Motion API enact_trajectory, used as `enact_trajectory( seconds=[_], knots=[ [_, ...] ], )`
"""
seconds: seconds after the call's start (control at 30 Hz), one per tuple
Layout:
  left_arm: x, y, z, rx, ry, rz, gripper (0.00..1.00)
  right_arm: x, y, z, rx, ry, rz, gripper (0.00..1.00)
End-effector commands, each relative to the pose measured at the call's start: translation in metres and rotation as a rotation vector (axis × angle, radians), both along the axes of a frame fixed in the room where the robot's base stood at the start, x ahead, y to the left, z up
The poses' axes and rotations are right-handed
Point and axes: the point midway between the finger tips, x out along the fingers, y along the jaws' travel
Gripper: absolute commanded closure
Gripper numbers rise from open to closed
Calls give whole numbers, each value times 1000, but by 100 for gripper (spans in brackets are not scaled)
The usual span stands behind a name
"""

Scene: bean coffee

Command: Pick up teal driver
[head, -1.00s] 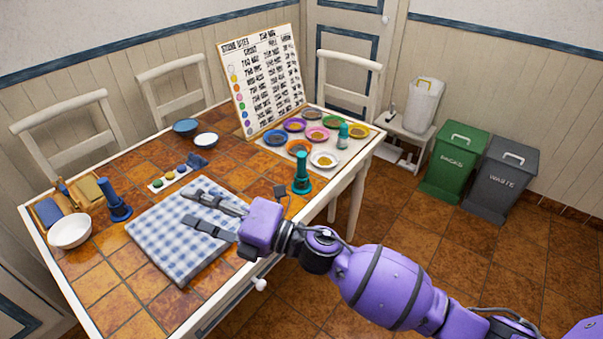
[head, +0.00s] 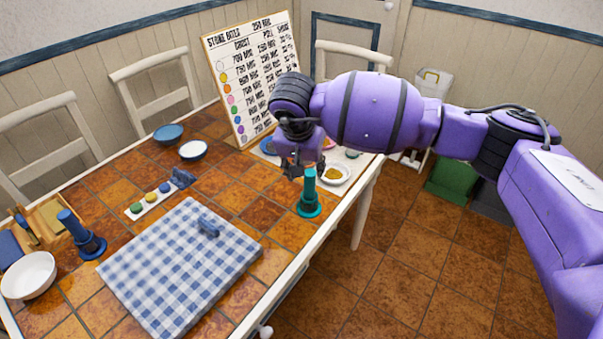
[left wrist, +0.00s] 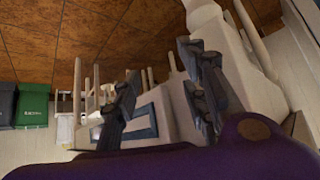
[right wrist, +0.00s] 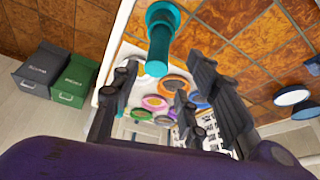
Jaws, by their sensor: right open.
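The teal driver (head: 309,196) stands upright on its round base on the tiled table, near the right edge. In the right wrist view the teal driver (right wrist: 159,42) shows between the fingertips, base at the top of the picture. My right gripper (head: 304,170) is open, pointing down, close over the upper end of the driver. In its wrist view the right gripper (right wrist: 164,62) holds nothing; whether a finger touches the driver I cannot tell. My left gripper (left wrist: 160,60) is open and empty, away from the driver, and out of the head view.
A checked cloth (head: 165,270) with a small blue item (head: 208,228) lies left of the driver. A white dish (head: 333,183) and several coloured dishes stand behind it, partly hidden by my arm. A blue tool (head: 80,238) and white bowl (head: 28,275) are far left.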

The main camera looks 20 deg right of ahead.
Motion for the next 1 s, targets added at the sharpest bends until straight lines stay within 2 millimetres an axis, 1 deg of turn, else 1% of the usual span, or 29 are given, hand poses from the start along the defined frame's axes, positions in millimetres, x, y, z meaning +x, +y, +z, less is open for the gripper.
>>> enact_trajectory(
  seconds=[0.07, 0.23, 0.3, 0.33, 0.43, 0.6, 0.73, 0.9, 0.93, 1.0],
  knots=[
    [-4, 1, -1, 0, 8, 2, 60, 0, -3, -4, -8, 3, 3, 59],
    [-38, 5, -17, 6, 77, 12, 60, 6, -6, -22, -7, 4, 1, 59],
    [-45, 7, -20, 8, 93, 14, 60, 8, -8, -29, -7, 4, 1, 59],
    [-46, 7, -19, 9, 94, 15, 60, 9, -8, -32, -5, 5, 1, 59],
    [-42, 7, -14, 8, 82, 15, 60, 13, -12, -46, -5, 5, 1, 59],
    [-27, 5, -6, 4, 51, 11, 60, 20, -16, -68, -5, 4, 2, 59],
    [-20, 3, -5, 3, 39, 9, 60, 22, -17, -73, -4, 3, 2, 59],
    [-22, 3, -6, 3, 43, 9, 60, 22, -17, -73, -4, 2, 3, 59],
    [-23, 4, -6, 3, 44, 9, 60, 22, -17, -73, -4, 2, 3, 61],
    [-25, 4, -7, 3, 48, 9, 60, 22, -17, -73, -4, 2, 3, 71]
  ],
)
